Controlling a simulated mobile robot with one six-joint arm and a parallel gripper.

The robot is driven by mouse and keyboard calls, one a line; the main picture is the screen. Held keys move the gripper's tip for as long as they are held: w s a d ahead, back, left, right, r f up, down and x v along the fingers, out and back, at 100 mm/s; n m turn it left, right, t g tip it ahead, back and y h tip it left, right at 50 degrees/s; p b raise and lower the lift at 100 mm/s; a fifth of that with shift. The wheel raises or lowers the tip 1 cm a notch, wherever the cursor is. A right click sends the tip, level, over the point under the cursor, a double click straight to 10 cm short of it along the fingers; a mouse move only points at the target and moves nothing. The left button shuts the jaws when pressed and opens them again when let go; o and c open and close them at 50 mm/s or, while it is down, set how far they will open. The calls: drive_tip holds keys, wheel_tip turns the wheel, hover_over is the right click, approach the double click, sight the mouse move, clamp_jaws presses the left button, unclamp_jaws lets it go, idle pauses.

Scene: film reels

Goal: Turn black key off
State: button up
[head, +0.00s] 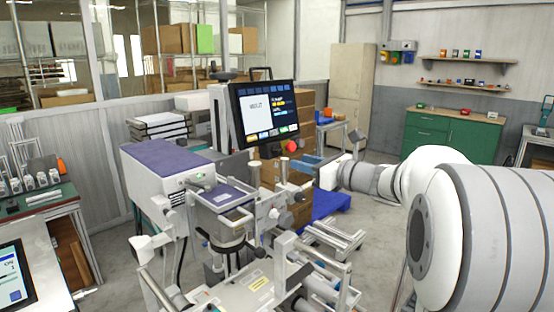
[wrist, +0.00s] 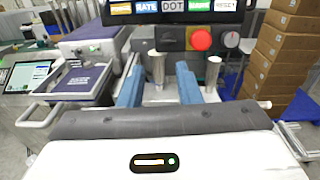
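The control panel (wrist: 150,44) hangs under the monitor in the wrist view. A dark round knob or key (wrist: 169,38) sits on it, left of a red button (wrist: 201,40). A grey round dial (wrist: 232,39) with a mark sits right of the button. I cannot tell for certain which is the black key or how it is turned. My gripper (wrist: 159,68) is open, its two blue fingers apart and empty, in front of and below the panel. In the head view the red button (head: 292,146) shows near my gripper (head: 308,162); the key is not clear there.
The monitor (head: 265,110) stands above the machine. Metal posts (wrist: 157,66) rise behind my fingers. A purple-topped box (head: 165,165) is at left. Stacked cardboard boxes (wrist: 283,50) are at right. Open floor lies toward the green cabinet (head: 452,135).

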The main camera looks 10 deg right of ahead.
sight(277, 151)
drive_tip(key=shift+m+t, duration=0.3)
drive_tip(key=shift+m, duration=0.1)
drive_tip(key=x, duration=0.2)
drive_tip(key=p+x, duration=0.1)
drive_tip(key=x, duration=0.2)
drive_tip(key=d+x, duration=0.1)
drive_tip(key=x, duration=0.1)
drive_tip(key=shift+w+a+r+p, duration=0.1)
drive_tip(key=shift+w+a+p, duration=0.1)
drive_tip(key=shift+w, duration=0.15)
drive_tip(key=shift+w+a+r+p, duration=0.1)
drive_tip(key=shift+w+r+p, duration=0.1)
drive_tip(key=shift+w, duration=0.1)
drive_tip(key=shift+c, duration=0.3)
clamp_jaws()
